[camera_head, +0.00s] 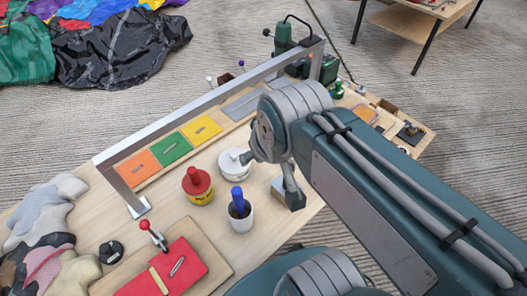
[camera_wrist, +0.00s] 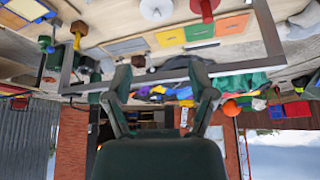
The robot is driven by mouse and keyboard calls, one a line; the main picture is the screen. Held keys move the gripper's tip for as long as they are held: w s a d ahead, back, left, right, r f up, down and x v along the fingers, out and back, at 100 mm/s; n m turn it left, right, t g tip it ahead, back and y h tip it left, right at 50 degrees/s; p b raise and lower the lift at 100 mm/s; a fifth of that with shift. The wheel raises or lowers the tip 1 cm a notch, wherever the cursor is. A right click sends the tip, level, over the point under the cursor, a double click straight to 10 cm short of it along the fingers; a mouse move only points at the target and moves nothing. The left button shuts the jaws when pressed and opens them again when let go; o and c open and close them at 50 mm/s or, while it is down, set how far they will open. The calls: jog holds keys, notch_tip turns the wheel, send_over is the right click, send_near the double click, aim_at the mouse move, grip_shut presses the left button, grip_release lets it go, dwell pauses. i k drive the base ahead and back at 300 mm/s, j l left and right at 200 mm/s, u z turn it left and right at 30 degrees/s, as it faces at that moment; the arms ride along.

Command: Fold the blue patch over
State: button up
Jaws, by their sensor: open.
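No clearly blue patch shows in either view. A row of flat patches lies on the workbench in the head view: orange (camera_head: 138,165), green (camera_head: 170,148), yellow (camera_head: 200,130), then a grey panel (camera_head: 243,103) at the right end. My arm covers part of the bench beyond it. The same row shows upside down in the wrist view, with the green patch (camera_wrist: 202,30) and grey panel (camera_wrist: 125,46). My gripper (camera_wrist: 162,88) is open and empty, its two fingers wide apart. It is apart from the patches.
A metal frame (camera_head: 215,97) spans the bench behind the patches. A red board (camera_head: 180,268) lies at the near left.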

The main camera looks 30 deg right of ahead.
aim_at(367, 114)
jog(key=k+l, duration=0.1)
jog(key=l, duration=1.15)
jog(key=k+l, duration=0.15)
jog(key=l, duration=1.05)
jog(key=k+l, duration=0.15)
jog(key=l, duration=0.45)
